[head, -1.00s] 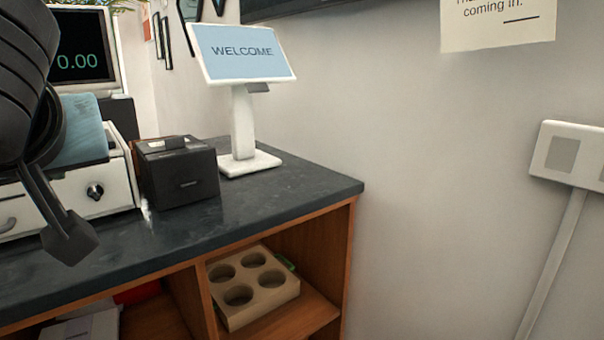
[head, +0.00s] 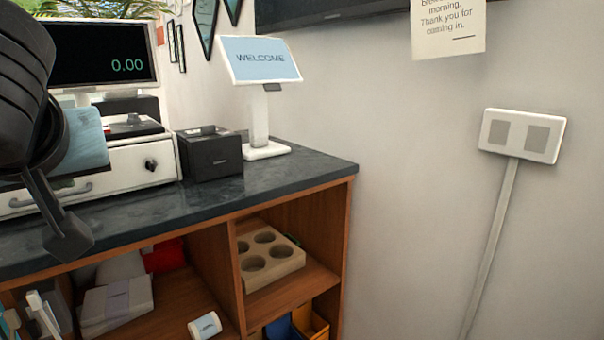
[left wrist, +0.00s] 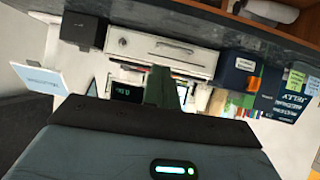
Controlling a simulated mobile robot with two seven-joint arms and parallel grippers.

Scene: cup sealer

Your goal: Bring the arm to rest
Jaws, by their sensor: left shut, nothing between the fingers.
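My left gripper (head: 68,238) hangs at the left of the head view, in front of the counter's front edge. It is shut and holds nothing. In the left wrist view the dark gripper (left wrist: 163,88) points toward the counter items, with the white cash drawer (left wrist: 165,52) beyond it. My right gripper is in neither view.
The dark counter top (head: 300,172) carries a cash drawer (head: 120,172), a black printer (head: 211,155) and a welcome screen (head: 262,62). Shelves below hold a cup carrier (head: 275,272) and boxes (head: 117,302). The wall at right has a switch plate (head: 522,134). Space before it looks clear.

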